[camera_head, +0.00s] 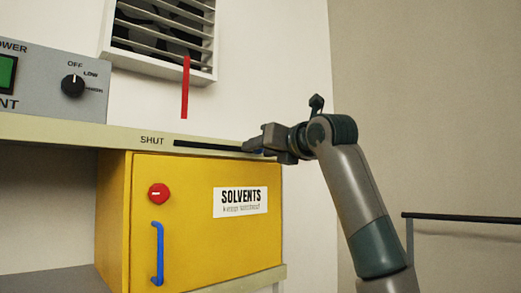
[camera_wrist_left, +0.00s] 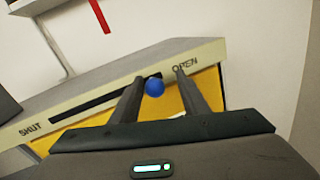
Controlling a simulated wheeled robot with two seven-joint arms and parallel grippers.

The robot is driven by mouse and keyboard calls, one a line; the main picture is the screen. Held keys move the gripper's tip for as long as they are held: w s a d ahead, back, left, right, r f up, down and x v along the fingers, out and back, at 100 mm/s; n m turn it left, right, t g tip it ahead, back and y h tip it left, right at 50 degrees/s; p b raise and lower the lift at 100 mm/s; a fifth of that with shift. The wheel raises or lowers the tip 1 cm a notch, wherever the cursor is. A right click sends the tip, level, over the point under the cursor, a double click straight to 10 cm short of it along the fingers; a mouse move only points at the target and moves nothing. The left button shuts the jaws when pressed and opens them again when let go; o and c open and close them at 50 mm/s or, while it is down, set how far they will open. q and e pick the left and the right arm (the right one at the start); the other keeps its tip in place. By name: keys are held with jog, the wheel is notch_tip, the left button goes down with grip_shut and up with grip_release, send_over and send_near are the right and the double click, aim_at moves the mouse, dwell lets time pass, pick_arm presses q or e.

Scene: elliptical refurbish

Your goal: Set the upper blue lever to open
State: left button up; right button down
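The upper blue lever shows as a round blue knob (camera_wrist_left: 155,87) in the left wrist view. It stands at the shelf edge near the OPEN label (camera_wrist_left: 185,66). Its dark slot (camera_head: 208,146) runs along the shelf edge from the SHUT label (camera_head: 152,141). My left gripper (camera_head: 254,147) is at the slot's right end; it hides most of the knob and the OPEN label in the head view. In the left wrist view its fingers (camera_wrist_left: 159,76) are apart, with the knob between them, closer to the left finger. Contact cannot be told. My right gripper is out of view.
Below the shelf is a yellow solvents cabinet (camera_head: 200,240) with a red button (camera_head: 158,194) and a blue handle (camera_head: 157,253). A red strip (camera_head: 185,90) hangs from the vent (camera_head: 163,38) above. A grey control box (camera_head: 52,82) stands on the shelf at left.

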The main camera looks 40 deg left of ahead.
pick_arm(q)
jog(key=shift+s, duration=0.2)
jog(key=b+v, duration=0.7)
jog(key=v, duration=1)
jog(key=shift+w+d+b, duration=0.2)
jog(key=shift+b, duration=0.15)
